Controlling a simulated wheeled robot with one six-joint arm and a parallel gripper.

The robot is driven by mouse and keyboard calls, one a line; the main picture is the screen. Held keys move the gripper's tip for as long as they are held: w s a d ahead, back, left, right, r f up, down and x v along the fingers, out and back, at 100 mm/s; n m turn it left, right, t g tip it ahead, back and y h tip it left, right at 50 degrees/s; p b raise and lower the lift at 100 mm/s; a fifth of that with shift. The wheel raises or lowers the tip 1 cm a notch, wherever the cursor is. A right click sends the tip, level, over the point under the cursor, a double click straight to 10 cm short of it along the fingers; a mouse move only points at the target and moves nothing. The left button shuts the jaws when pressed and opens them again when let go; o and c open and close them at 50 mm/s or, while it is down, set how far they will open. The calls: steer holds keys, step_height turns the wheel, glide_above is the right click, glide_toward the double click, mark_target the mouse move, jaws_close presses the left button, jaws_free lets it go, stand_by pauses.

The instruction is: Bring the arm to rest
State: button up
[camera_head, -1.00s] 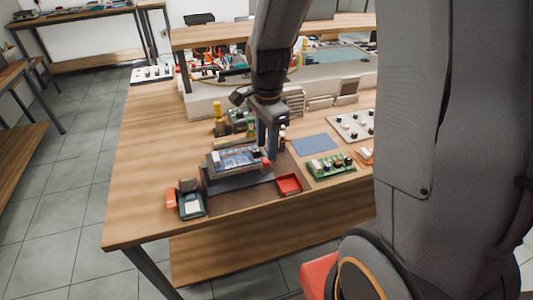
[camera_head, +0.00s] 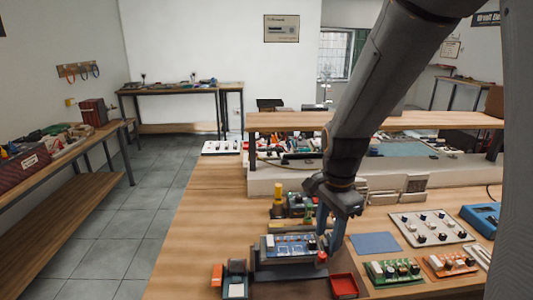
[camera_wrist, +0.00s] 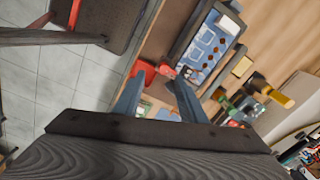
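My arm (camera_head: 375,105) reaches down from the upper right in the head view and is not folded. My gripper (camera_head: 321,238) points down above the right end of a grey device with a blue panel (camera_head: 288,247). In the wrist view my gripper (camera_wrist: 157,85) has its two blue-grey fingers apart, with nothing seen held between them. A small red part (camera_wrist: 167,71) at the device's end shows just beyond the fingertips; I cannot tell whether a finger touches it. The blue panel also shows in the wrist view (camera_wrist: 205,48).
A red tray (camera_head: 344,285), green board (camera_head: 392,271), orange board (camera_head: 449,264) and blue mat (camera_head: 375,243) lie to the right on the wooden bench (camera_head: 200,225). A yellow-topped part (camera_head: 278,204) stands behind the device. A raised shelf (camera_head: 375,121) crosses behind. Floor is clear at left.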

steer(key=s+f+n+b, duration=0.2)
steer(key=s+n, duration=0.6)
steer(key=n, duration=0.5)
steer(key=shift+s+d+f+n+t+b, duration=0.2)
steer(key=shift+f+n+t+b, duration=0.15)
steer(key=shift+f, duration=0.45)
